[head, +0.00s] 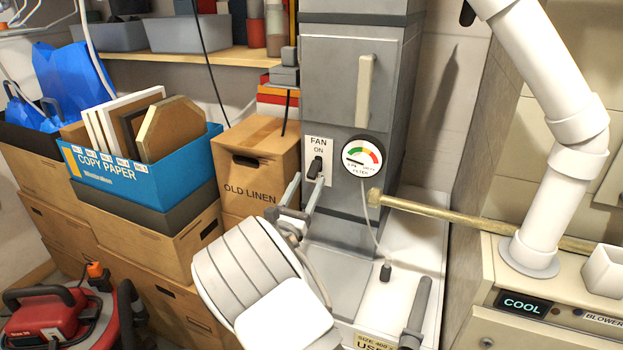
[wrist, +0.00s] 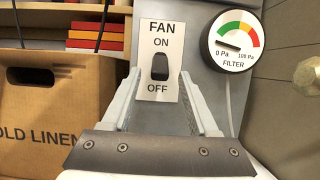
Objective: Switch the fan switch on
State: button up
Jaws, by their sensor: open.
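The fan switch (head: 315,168) is a black toggle on a white plate marked FAN, ON and OFF, on the grey furnace cabinet. It also shows in the wrist view (wrist: 160,67), between the words ON above and OFF below; which way it is set is hard to tell. My gripper (head: 306,182) is in front of the plate, slightly below the toggle in the head view. In the wrist view my gripper (wrist: 160,82) is open, with one finger on each side of the plate's lower part. Nothing is between the fingers except the view of the switch; contact is not visible.
A round filter gauge (head: 362,156) is right of the switch, its needle toward the low end. A brass-coloured pipe (head: 440,210) runs to its lower right. An OLD LINEN box (head: 258,165) stands close on the left. A white pipe (head: 560,150) rises at the right.

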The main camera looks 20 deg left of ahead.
aim_at(310, 179)
jog(key=shift+x, duration=1.6)
jog(key=shift+c, duration=0.2)
grip_shut()
